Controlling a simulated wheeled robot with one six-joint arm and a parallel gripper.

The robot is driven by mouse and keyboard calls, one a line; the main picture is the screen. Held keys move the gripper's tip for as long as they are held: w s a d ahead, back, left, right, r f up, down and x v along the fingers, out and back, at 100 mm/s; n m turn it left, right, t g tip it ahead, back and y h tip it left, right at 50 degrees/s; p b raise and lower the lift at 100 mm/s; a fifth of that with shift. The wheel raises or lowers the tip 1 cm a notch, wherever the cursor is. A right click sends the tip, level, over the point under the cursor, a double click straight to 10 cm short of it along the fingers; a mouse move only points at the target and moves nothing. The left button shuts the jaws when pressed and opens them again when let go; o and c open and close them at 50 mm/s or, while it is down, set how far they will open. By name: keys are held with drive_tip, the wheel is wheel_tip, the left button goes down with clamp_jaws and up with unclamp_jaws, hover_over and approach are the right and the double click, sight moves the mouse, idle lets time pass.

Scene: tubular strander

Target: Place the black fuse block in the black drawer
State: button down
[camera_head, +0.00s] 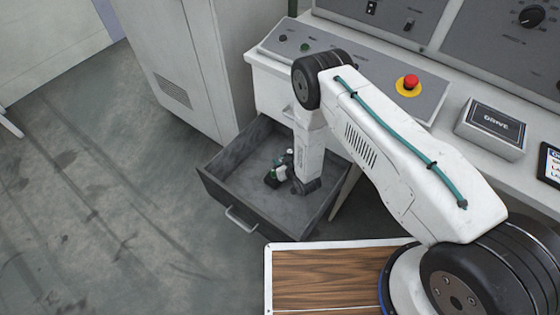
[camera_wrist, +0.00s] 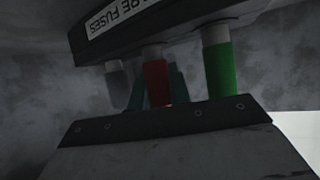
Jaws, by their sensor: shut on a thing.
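The black drawer (camera_head: 222,200) stands pulled out below the console, open at the top. My gripper (camera_head: 284,166) reaches down inside it, between the drawer walls, and is shut on the black fuse block (camera_head: 271,180). In the wrist view the fuse block (camera_wrist: 180,20) fills the top, with a white label reading in part "RE FUSES", upside down. Red, green and grey fuses stick out from it. My gripper's fingers are mostly hidden in both views. I cannot tell whether the block touches the drawer floor.
A wood-topped surface (camera_head: 330,280) lies just in front of the drawer's right side. A grey cabinet (camera_head: 185,65) stands to the left. The console above carries a red button (camera_head: 410,82) and a "DRIVE" box (camera_head: 492,128). The drawer's left interior looks clear.

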drive_tip(key=c, duration=1.3)
unclamp_jaws()
drive_tip(key=shift+f, duration=0.1)
drive_tip(key=shift+r, duration=0.2)
drive_tip(key=v, duration=1.2)
drive_tip(key=shift+f, duration=0.1)
